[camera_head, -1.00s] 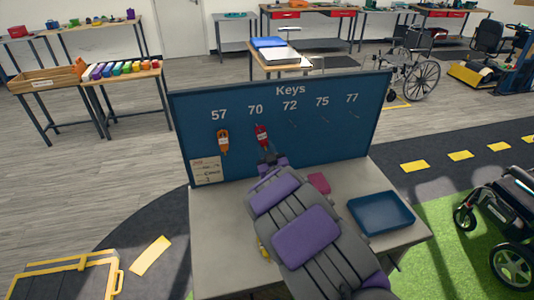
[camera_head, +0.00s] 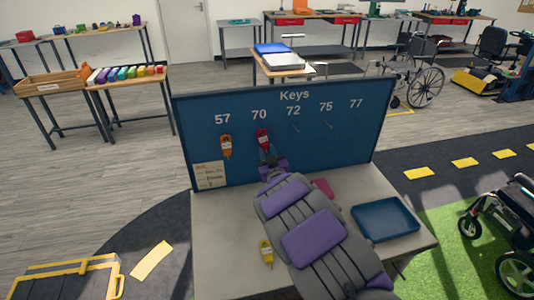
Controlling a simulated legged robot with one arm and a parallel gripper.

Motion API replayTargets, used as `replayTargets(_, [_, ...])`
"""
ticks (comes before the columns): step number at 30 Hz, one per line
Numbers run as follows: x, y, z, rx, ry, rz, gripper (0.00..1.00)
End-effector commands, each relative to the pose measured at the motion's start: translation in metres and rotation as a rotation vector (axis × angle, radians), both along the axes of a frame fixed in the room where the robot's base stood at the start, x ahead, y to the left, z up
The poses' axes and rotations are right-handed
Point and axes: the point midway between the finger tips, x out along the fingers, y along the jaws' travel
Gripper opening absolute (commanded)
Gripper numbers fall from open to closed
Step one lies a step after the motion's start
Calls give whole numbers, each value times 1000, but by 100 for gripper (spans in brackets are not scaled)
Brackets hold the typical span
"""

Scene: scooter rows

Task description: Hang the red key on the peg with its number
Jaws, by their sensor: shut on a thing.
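The red key (camera_head: 262,138) is at the blue key board (camera_head: 345,150), just under the number 70. My gripper (camera_head: 267,157) is shut on the red key's lower end, right in front of the board. Whether the key's top is around the peg or only in front of it cannot be told. The board's numbers run 57, 70, 72, 75, 77 from left to right. An orange key (camera_head: 226,145) hangs under 57. The pegs under 72, 75 and 77 show bare. The number on the red tag is too small to read.
A yellow key (camera_head: 266,254) lies on the grey table (camera_head: 220,240) left of my arm. A blue tray (camera_head: 384,219) is on the right side, and a pink-red item (camera_head: 322,188) lies behind my arm. A paper note (camera_head: 210,175) is at the board's lower left.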

Motion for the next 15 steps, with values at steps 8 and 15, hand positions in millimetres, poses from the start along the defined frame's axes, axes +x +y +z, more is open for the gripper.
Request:
replayTargets(8, [0, 0, 0, 0, 0, 0, 0])
replayTargets(15, [0, 0, 0, 0, 0, -1, 40])
